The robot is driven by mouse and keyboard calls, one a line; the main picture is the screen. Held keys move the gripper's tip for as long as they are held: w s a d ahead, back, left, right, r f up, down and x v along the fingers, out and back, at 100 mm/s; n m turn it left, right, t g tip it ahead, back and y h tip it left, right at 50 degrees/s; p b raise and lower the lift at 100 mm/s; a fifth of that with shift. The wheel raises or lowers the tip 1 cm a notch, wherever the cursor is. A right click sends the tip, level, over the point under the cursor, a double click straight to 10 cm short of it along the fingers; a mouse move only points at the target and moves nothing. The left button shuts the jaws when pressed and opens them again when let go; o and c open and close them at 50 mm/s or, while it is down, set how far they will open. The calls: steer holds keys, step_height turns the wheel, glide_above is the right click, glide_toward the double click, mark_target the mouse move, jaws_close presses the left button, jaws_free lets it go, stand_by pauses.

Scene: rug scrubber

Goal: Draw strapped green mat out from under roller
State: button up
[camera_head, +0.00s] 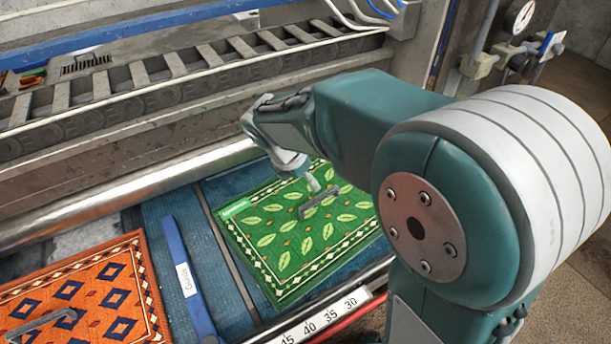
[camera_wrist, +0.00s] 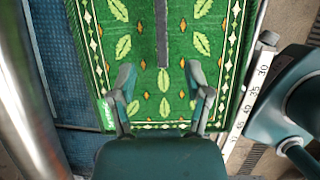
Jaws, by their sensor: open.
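The green mat (camera_head: 272,242) with a leaf pattern lies flat on the blue bed. Its grey strap (camera_head: 319,201) stands out near its middle. The silver roller (camera_head: 120,200) runs along the mat's far side; a strip of blue bed shows between the mat's visible edge and the roller. My gripper (camera_head: 312,183) is over the mat, close to the strap. In the wrist view my gripper (camera_wrist: 160,70) is open, one finger on each side of the near end of the strap (camera_wrist: 162,35). I cannot tell its height above the mat. My arm hides the mat's far right corner.
An orange mat (camera_head: 85,290) with its own grey strap lies at lower left. A blue bar marked "Guide" (camera_head: 184,275) lies between the mats. A numbered scale (camera_head: 320,318) runs along the front edge. A slatted rack (camera_head: 170,70) stands behind the roller.

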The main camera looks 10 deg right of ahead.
mark_target(319, 197)
steer(key=x, duration=1)
steer(key=shift+f, duration=0.35)
jaws_close()
